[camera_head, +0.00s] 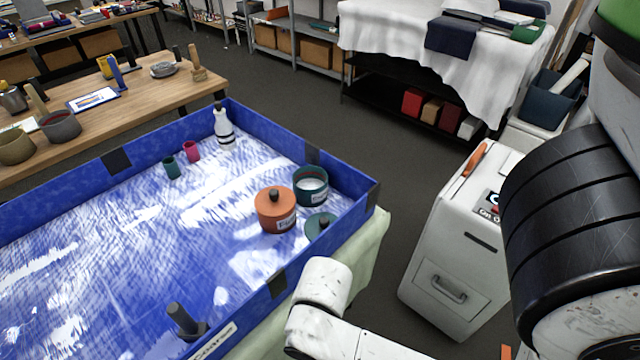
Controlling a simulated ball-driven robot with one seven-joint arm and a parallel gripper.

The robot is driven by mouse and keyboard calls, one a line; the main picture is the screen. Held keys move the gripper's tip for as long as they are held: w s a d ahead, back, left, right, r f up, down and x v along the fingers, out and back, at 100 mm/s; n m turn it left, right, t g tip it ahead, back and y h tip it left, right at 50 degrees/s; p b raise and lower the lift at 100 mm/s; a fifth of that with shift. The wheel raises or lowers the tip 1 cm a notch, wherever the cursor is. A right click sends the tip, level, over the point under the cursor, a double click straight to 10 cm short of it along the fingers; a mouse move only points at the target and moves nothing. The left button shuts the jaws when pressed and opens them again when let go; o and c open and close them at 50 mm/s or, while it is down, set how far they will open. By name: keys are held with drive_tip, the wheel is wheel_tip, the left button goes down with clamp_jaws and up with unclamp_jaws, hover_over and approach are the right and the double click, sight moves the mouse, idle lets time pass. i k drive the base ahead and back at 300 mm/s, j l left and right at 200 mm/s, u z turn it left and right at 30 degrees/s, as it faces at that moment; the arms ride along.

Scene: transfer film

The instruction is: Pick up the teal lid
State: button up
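The teal lid (313,226) is a flat disc with a dark knob. It lies in the right part of the blue tray (345,210), close to the tray's near right wall. A teal pot (311,190) stands open just behind it, with pale contents and a white label. An orange pot (268,218) with its lid and dark knob on stands to the left of the teal lid. White links of my arm show at the bottom centre, outside the tray wall and nearer than the lid. My gripper is not in view.
A white bottle (224,130), a small teal cup (171,167) and a small magenta cup (192,151) stand farther back in the tray. A dark-handled object (182,320) is at the near wall. A white cabinet (460,240) stands on the right. The tray's middle is clear.

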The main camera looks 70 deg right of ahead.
sight(317, 223)
drive_tip(key=i+z, duration=0.1)
drive_tip(key=z, duration=0.35)
drive_tip(key=i+z, duration=0.1)
drive_tip(key=z, duration=0.4)
drive_tip(key=j+z, duration=0.1)
drive_tip(key=z, duration=0.35)
drive_tip(key=k+j, duration=0.25)
drive_tip(key=k, duration=0.15)
drive_tip(key=j+z, duration=0.1)
drive_tip(key=j, duration=0.25)
drive_tip(key=i+l, duration=0.1)
